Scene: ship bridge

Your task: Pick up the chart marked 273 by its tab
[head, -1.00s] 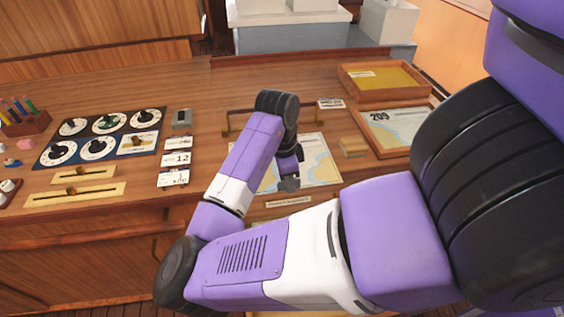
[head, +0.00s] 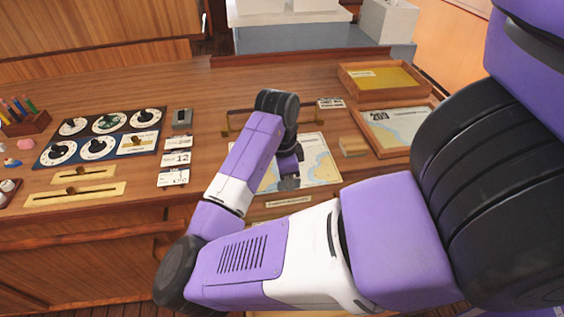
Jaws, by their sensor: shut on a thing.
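A chart (head: 319,165) with pale blue and tan areas lies on the wooden desk, partly behind my arm. Its number and tab are hidden, so I cannot read 273 on it. My gripper (head: 288,184) points down at the chart's middle-left part and is small and dark in view. It is shut on the chart, apparently at the tab, though the fingertips' contact is not clear. The chart looks flat on the desk. Another chart (head: 398,128), marked 209, lies in a wooden tray at the right.
An upper wooden tray (head: 408,92) has a yellow bottom. A brass rail (head: 226,122) is behind my arm. A dial panel (head: 101,137) and number cards (head: 175,159) are at the left.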

